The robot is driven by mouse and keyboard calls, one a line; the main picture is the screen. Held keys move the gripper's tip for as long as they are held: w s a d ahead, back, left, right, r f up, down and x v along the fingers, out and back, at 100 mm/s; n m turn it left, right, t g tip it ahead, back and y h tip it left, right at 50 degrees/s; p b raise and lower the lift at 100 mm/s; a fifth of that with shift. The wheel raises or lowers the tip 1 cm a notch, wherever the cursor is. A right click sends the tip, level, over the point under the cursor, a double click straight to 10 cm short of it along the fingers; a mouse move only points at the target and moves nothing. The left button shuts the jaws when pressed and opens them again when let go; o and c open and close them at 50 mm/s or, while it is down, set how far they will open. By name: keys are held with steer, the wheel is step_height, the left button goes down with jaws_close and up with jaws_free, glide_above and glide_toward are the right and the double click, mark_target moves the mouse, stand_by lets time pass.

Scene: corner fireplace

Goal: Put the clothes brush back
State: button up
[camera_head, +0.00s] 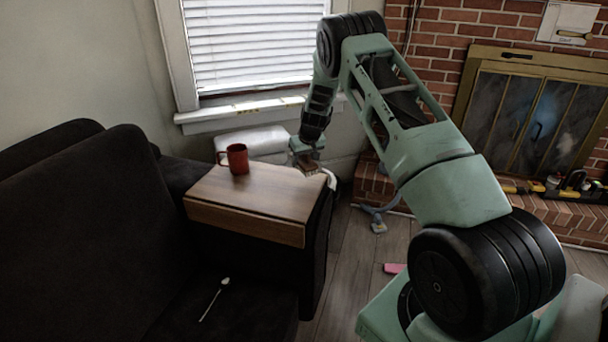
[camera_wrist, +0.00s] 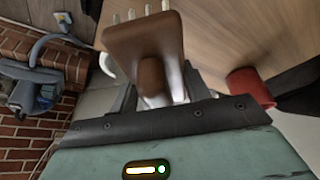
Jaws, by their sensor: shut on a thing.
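The clothes brush (camera_wrist: 143,43) is brown with a few pale tufts along its far edge in the wrist view. My gripper (camera_wrist: 152,92) is shut on the brush, around its narrower brown part. In the head view my gripper (camera_head: 307,150) is at the back right corner of the wooden tray top (camera_head: 255,200) on the sofa arm. The brush (camera_head: 308,168) shows there as a small brown shape under the gripper. I cannot tell whether it touches the wood. The wooden top also shows in the wrist view (camera_wrist: 225,35).
A red mug (camera_head: 238,159) stands on the wooden top's back left. A white spoon-like thing (camera_head: 214,299) lies on the dark sofa (camera_head: 90,220). A grey-blue device (camera_head: 376,216) and a pink thing (camera_head: 394,268) are on the floor. Several tools (camera_head: 575,185) lie on the brick hearth.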

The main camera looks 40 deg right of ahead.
mark_target(303, 181)
steer(key=shift+f, duration=2.8)
steer(key=shift+f, duration=0.15)
steer(key=o, duration=0.9)
steer(key=shift+o, duration=0.2)
